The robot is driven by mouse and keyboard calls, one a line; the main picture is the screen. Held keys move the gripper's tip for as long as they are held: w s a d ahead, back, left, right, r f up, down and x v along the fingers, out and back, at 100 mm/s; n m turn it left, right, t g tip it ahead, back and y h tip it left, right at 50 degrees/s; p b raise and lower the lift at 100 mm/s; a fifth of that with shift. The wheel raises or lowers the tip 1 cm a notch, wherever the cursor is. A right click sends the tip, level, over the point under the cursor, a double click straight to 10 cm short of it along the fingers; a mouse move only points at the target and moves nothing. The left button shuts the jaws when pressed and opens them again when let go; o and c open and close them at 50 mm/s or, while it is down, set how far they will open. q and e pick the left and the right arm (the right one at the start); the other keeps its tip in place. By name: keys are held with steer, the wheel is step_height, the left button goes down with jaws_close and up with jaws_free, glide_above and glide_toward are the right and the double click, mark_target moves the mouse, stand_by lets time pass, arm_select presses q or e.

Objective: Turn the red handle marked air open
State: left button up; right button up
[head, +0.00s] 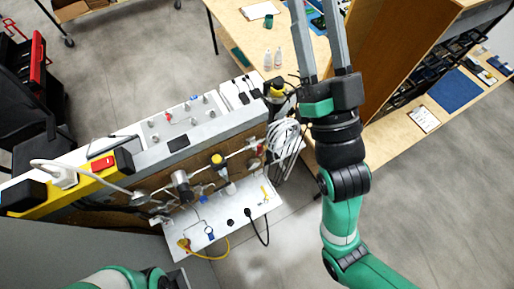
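The analyser assembly (205,128) stands left of centre, a long panel with valves, gauges and tubing. A small red part (258,148) shows near its right end, beside coiled clear tubing. Another small red part (168,117) is on its top face. I cannot read any marking, so I cannot tell which is the air handle. My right gripper (318,35) is right of the assembly and apart from it. Its two long fingers point to the top of the picture with a gap between them, and it holds nothing visible. Only part of my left arm shows at the bottom left; its gripper is out of view.
A yellow power strip with a red switch (103,163) lies at the assembly's left end. Coiled tubing (284,145) hangs at its right end. A wooden table (243,42) with bottles is behind. A wooden shelf unit (400,60) stands right. Floor is clear at lower right.

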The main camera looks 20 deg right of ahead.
step_height(320, 180, down, 22)
steer(key=a+n+g+y+b, duration=0.2)
steer(key=a+g, duration=0.1)
steer(key=g, duration=0.1)
steer(key=n+g+y+b, duration=0.1)
steer(key=n+g+b, duration=0.1)
steer(key=g+b, duration=0.15)
glide_toward(260, 148)
steer(key=shift+g, duration=0.45)
steer(key=w+p, duration=0.1)
steer(key=w, duration=0.2)
steer(key=w+p, duration=0.1)
steer(key=w, duration=0.2)
steer(key=w+a+r, duration=0.1)
steer(key=w, duration=0.2)
steer(key=shift+w+p, duration=0.2)
steer(key=shift+p, duration=0.2)
steer(key=shift+w, duration=0.5)
jaws_close()
